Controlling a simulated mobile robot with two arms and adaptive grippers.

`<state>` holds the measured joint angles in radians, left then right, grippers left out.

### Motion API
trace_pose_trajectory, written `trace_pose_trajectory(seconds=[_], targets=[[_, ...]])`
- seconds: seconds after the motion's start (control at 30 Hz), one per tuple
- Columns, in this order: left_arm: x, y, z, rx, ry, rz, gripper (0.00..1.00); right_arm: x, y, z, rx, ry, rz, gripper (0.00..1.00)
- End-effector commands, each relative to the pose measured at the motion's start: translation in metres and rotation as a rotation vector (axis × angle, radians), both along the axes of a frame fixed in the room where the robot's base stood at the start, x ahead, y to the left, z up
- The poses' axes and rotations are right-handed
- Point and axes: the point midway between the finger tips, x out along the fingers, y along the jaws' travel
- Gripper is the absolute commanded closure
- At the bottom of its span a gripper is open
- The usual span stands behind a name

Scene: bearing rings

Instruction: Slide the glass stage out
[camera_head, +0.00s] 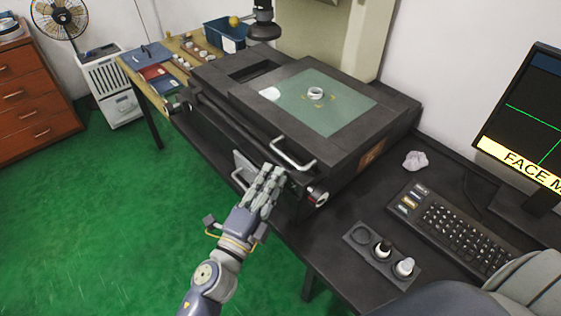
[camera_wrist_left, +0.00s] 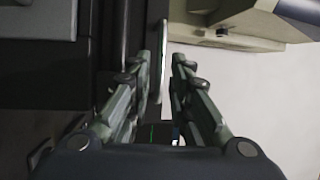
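The glass stage (camera_head: 350,118) is a greenish pane in the dark top of the machine, with a white ring (camera_head: 316,93) lying on it. A pale bar handle (camera_head: 296,160) sits at the stage's near edge. My left gripper (camera_head: 272,172) is just in front of and below this handle, at the machine's front. In the left wrist view my left gripper (camera_wrist_left: 163,60) has its fingers apart, with a thin upright bar (camera_wrist_left: 161,85) between them, close to the left finger. I cannot tell whether they touch. My right gripper is not in view.
A keyboard (camera_head: 450,228), a monitor (camera_head: 525,115) and a tray with small bottles (camera_head: 382,250) stand right of the machine. A knob (camera_head: 318,197) juts from its front corner. Open green floor (camera_head: 110,230) lies left. A wooden table with trays (camera_head: 155,73) stands behind left.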

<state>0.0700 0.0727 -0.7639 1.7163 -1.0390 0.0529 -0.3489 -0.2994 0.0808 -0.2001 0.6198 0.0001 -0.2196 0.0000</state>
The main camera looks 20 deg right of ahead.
Motion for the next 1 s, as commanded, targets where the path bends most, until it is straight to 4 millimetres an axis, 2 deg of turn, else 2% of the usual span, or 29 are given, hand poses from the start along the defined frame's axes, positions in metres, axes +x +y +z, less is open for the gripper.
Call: trace_pose_trajectory(seconds=[0.1,0.3,1.0], targets=[[-0.017,0.017,-0.005,0.000,0.003,0.001,0.81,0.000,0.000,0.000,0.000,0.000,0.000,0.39],[-0.031,0.033,-0.007,-0.001,0.001,0.000,0.81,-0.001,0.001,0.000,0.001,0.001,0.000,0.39],[-0.035,0.036,-0.008,-0.001,-0.002,-0.001,0.81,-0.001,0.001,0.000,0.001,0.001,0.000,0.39]])
